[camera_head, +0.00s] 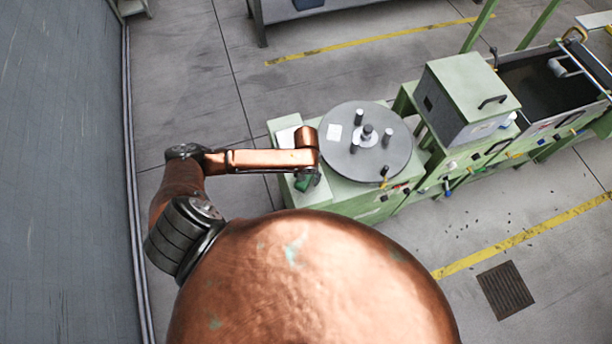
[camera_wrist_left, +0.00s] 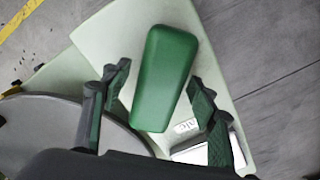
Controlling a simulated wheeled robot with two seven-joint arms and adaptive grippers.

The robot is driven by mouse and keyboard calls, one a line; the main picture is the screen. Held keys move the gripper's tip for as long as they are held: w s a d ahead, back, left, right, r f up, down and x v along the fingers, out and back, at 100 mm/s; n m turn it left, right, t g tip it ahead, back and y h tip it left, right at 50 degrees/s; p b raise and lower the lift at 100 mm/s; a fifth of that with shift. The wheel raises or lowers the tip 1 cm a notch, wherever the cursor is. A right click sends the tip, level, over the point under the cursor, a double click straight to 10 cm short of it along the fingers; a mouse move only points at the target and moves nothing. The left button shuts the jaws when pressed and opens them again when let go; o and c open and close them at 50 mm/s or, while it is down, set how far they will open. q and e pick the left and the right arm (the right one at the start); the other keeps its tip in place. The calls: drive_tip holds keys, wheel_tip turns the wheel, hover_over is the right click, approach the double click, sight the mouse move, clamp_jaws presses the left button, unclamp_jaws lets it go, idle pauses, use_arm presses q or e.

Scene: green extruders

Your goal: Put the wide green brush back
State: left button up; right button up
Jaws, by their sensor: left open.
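The wide green brush shows in the left wrist view as a green block (camera_wrist_left: 165,75) with rounded edges. It lies on the pale green top at the machine's left end. In the head view a bit of its green (camera_head: 303,184) shows beside my left gripper (camera_head: 308,178), which hides the rest. My left gripper is open, seen also in the left wrist view (camera_wrist_left: 158,76). Its two fingers appear on either side of the brush, with gaps to both. I cannot tell how high the fingers are above the top. My right gripper is not in view.
A round grey turntable (camera_head: 366,141) with several dark pegs stands just right of my gripper. A green box with a handle (camera_head: 466,100) and a dark trough (camera_head: 548,85) extend further right. A white label (camera_wrist_left: 190,126) lies near the brush. Floor left of the machine is clear.

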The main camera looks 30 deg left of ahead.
use_arm(q)
drive_tip(key=shift+r, duration=0.15)
drive_tip(key=shift+r, duration=0.35)
wheel_tip(320, 180, up, 11)
drive_tip(key=shift+r, duration=0.2)
idle(0.5)
